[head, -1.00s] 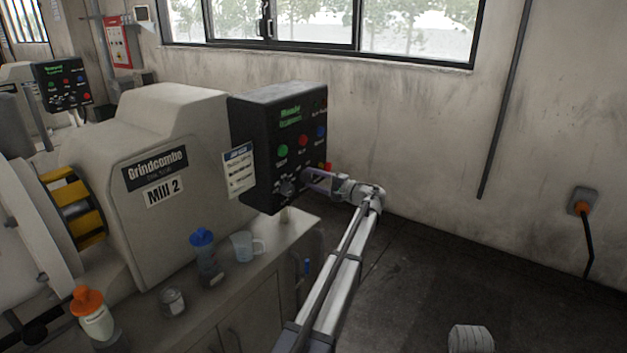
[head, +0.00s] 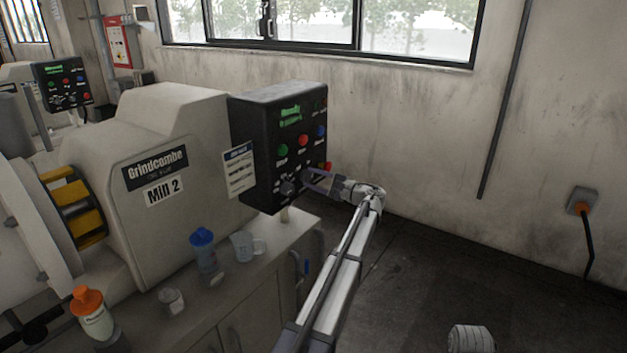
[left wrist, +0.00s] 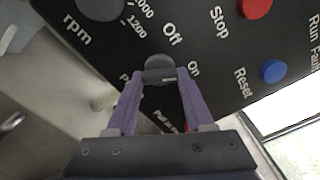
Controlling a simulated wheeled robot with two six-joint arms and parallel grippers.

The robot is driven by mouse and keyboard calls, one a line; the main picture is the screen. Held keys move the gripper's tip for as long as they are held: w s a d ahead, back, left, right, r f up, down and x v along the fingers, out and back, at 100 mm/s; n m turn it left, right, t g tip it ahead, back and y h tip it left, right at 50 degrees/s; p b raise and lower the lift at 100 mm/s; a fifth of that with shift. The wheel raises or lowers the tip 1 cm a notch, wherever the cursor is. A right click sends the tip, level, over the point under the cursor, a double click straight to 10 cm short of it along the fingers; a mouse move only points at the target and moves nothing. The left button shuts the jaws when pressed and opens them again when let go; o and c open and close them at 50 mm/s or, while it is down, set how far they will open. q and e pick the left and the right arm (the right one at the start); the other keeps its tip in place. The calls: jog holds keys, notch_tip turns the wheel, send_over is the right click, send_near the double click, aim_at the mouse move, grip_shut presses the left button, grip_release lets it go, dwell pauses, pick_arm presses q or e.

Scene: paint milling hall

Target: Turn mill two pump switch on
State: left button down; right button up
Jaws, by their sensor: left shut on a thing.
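The mill two control box (head: 262,150) is black and stands at the right end of the machine marked Mill 2 (head: 150,140). In the left wrist view, the pump switch (left wrist: 158,64) is a small dark round knob with "Off" and "On" printed beside it. My left gripper (head: 309,177) reaches the lower right of the box front. In the left wrist view its purple fingers (left wrist: 160,76) are shut on the switch. The fingertips hide part of the knob, so I cannot tell which label it points at. My right gripper is not in view.
A larger rpm knob (left wrist: 100,5) is close by, with a red stop button (left wrist: 256,8) and a blue reset button (left wrist: 273,71). A blue-capped bottle (head: 204,258), a clear jug (head: 245,247) and an orange-capped bottle (head: 92,315) stand below on the bench.

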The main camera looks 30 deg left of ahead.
pick_arm(q)
jog(key=shift+c, duration=1.4)
grip_release()
jog(key=d, duration=0.7)
jog(key=shift+s+d, duration=0.3)
jog(key=shift+d, duration=0.1)
jog(key=s+d+f+n+h+p, duration=0.1)
jog(key=s+d+f+h, duration=0.4)
jog(key=s+d, duration=0.7)
jog(key=s+d+f+n+g+h+p, duration=0.1)
jog(key=s+d+f+h, duration=0.5)
jog(key=s+d, duration=0.6)
jog(key=s+d+f+n+h+p, duration=0.1)
jog(key=s+d+f+h, duration=0.4)
jog(key=s+d, duration=0.6)
jog(key=s+f+p, duration=0.1)
jog(key=s, duration=0.2)
jog(key=shift+d+f+g+h, duration=0.4)
